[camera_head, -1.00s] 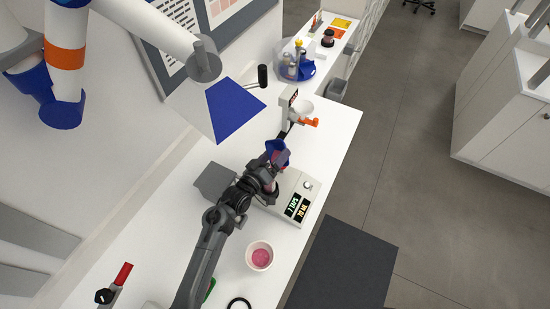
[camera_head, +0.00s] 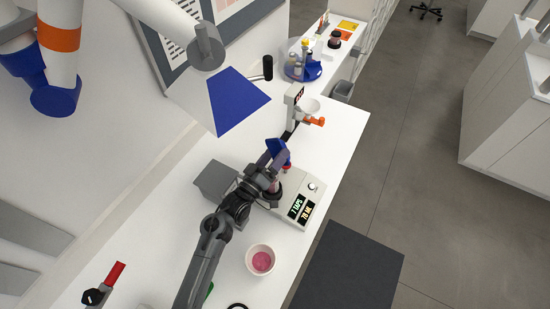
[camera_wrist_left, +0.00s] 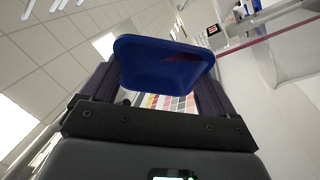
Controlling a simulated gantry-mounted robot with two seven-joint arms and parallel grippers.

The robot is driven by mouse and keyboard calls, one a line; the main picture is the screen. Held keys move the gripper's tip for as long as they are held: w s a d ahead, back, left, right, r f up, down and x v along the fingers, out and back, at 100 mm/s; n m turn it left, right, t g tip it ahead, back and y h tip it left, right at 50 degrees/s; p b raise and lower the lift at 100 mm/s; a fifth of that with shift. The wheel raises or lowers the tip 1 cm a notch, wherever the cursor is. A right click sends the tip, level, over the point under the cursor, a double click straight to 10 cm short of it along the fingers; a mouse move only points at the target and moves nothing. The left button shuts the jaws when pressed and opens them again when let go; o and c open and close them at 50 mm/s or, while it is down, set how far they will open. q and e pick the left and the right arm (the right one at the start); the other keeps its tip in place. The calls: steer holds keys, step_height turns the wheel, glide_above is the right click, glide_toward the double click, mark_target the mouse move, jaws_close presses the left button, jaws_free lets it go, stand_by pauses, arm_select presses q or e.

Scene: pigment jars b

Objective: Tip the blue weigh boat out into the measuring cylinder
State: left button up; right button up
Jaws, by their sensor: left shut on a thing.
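The blue weigh boat (camera_head: 276,147) is held in my left gripper (camera_head: 271,162), above the back left of the balance. It is steeply tilted in the head view. In the left wrist view the boat (camera_wrist_left: 163,66) sits between the two dark fingers, with a dark red patch near its upper right edge. A small red spot shows just below the boat in the head view; I cannot tell if it is powder or part of a vessel. The measuring cylinder is not clearly made out; a clear shape with a pink line stands at the wrist view's right. My right gripper is not in view.
The balance (camera_head: 313,193) with a lit display lies right of the gripper. A white cup (camera_head: 260,260) with pink contents stands in front. A stand with an orange part (camera_head: 315,121) and a blue round carousel (camera_head: 303,71) are farther back.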

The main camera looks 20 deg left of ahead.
arm_select(q)
steer(key=shift+s+a+f+n+t+b, duration=0.25)
steer(key=shift+t+b, duration=0.45)
steer(key=shift+b, duration=0.6)
steer(key=shift+s+a+n+t+b, duration=0.1)
steer(key=shift+s+n+t+b, duration=0.25)
steer(key=shift+t+b, duration=0.65)
steer(key=shift+g+b, duration=0.3)
steer(key=shift+b, duration=0.1)
steer(key=shift+r, duration=0.1)
